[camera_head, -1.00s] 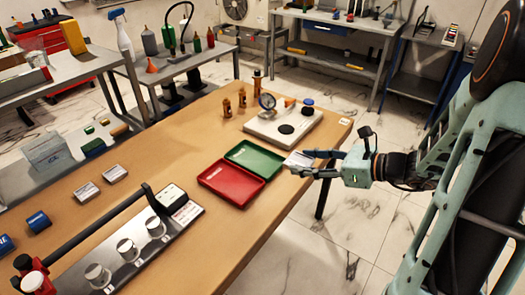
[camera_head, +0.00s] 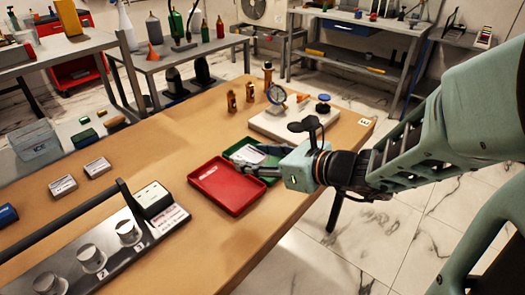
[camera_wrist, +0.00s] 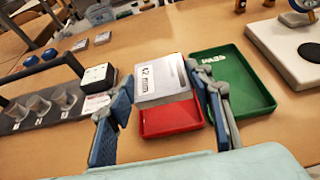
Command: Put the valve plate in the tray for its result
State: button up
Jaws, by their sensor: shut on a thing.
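The valve plate is a pale block with a printed label (camera_wrist: 160,78), held between my two fingers in the wrist view. In the head view it shows as a white piece (camera_head: 247,154) in front of the green tray (camera_head: 268,143). My gripper (camera_head: 252,161) is shut on the plate, above the two trays; its height over them is hard to tell. The red tray (camera_head: 227,188) lies beside the green one and looks empty where visible. In the wrist view the red tray (camera_wrist: 172,120) is partly hidden by the plate, and the green tray (camera_wrist: 240,85) reads PASS.
The gauge rig's white base (camera_head: 290,122), with a dial (camera_head: 276,95), stands behind the trays. Several small brass pieces stand left of it. Two small labelled blocks (camera_head: 80,177) lie farther left.

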aim_at(270, 162)
jog(key=w+d+f+b, duration=0.1)
jog(key=w+f, duration=0.1)
jog(key=w, duration=0.2)
jog(key=w+d+f+b, duration=0.1)
jog(key=w+f+b, duration=0.1)
jog(key=w+f, duration=0.1)
jog(key=w+d+f+b, duration=0.1)
jog(key=w+f+b, duration=0.1)
jog(key=w+f, duration=0.1)
jog(key=shift+w+f, duration=0.2)
jog(key=shift+w, duration=0.7)
jog(key=shift+w+f+b, duration=0.3)
jog(key=shift+w+b, duration=0.05)
jog(key=shift+w+d+f, duration=0.1)
jog(key=shift+w+f, duration=0.05)
jog(key=shift+f, duration=0.1)
jog(key=shift+w+f+b, duration=0.2)
jog(key=shift+f+b, duration=1.25)
jog(key=shift+f, duration=0.15)
